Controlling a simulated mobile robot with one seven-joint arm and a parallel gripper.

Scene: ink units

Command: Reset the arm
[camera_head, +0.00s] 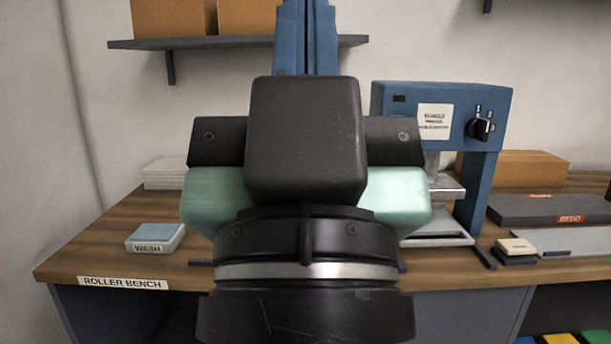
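My gripper (306,150) is seen from behind in the head view, raised in front of the middle of the bench. A black box on it covers the centre. Teal and black parts stick out on both sides, above a black wrist with a silver ring. The fingertips are hidden, so I cannot tell whether it is open or holds anything.
Behind stands a wooden bench (75,262) labelled ROLLER BENCH. A shelf (135,44) with boxes is above.

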